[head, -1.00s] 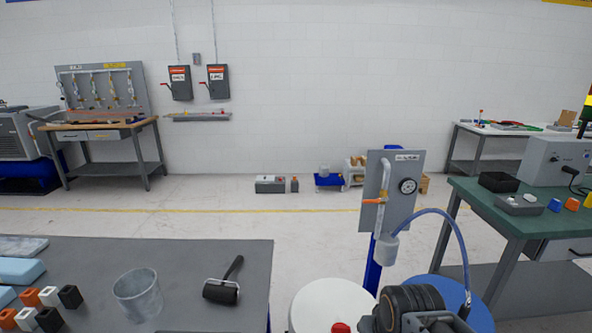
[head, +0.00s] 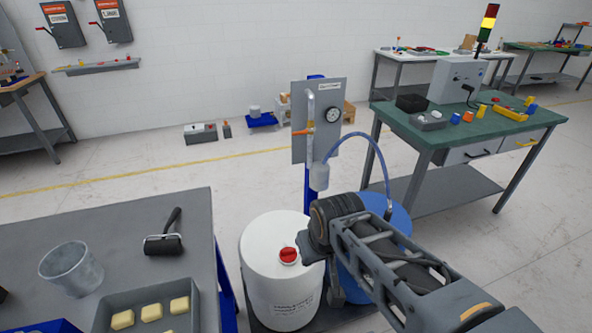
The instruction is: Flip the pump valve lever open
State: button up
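The pump valve lever (head: 303,132) is a small orange handle. It sticks out roughly sideways to the left from the pale vertical pipe (head: 311,104) on the grey pump panel (head: 328,92). A round gauge (head: 333,115) sits right of the pipe. My arm reaches in from the lower right, and its dark end with my gripper (head: 308,246) is over the drums, below the panel and apart from the lever. The fingers are not clear against the dark wrist, so I cannot tell whether they are open or shut.
A white drum (head: 270,245) with a red cap (head: 289,256) stands left of my arm. A blue drum (head: 398,222) is partly hidden behind it. A blue hose (head: 380,155) arches right of the panel. A grey table (head: 190,225) and green bench (head: 425,133) flank this area.

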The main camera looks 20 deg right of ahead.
aim_at(299, 133)
jog(key=k, duration=0.6)
jog(key=z, duration=0.65)
jog(key=i, duration=1.1)
jog(key=u, duration=0.65)
